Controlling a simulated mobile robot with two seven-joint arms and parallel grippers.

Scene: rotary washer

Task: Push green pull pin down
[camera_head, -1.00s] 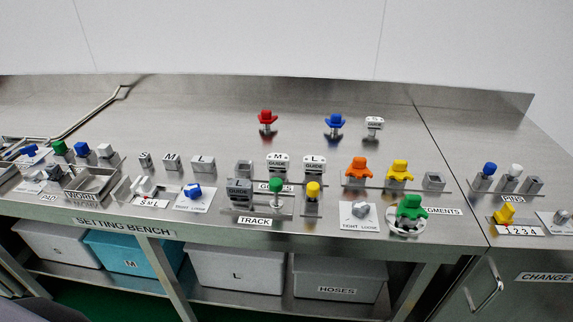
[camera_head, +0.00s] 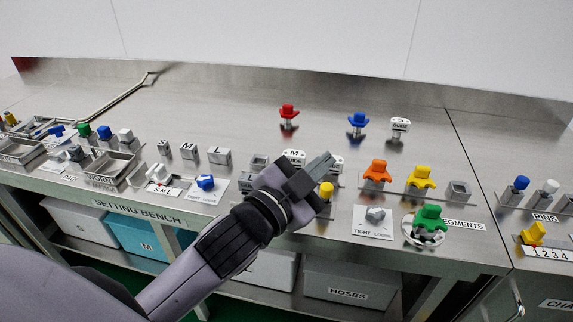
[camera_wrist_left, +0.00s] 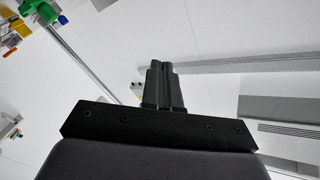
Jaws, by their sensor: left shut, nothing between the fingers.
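The green pull pin stood in the TRACK fixture a second ago and is now hidden behind my left arm in the head view. My left gripper (camera_head: 322,166) is in front of the TRACK area, above the bench, with its fingers pointing up and to the right. It is shut and empty. The wrist view shows its dark fingers (camera_wrist_left: 163,85) together, with nothing between them. A yellow-topped pin (camera_head: 326,191) stands just below the fingertips in the head view. My right gripper is not in view.
Orange (camera_head: 377,171) and yellow (camera_head: 421,176) segments stand behind.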

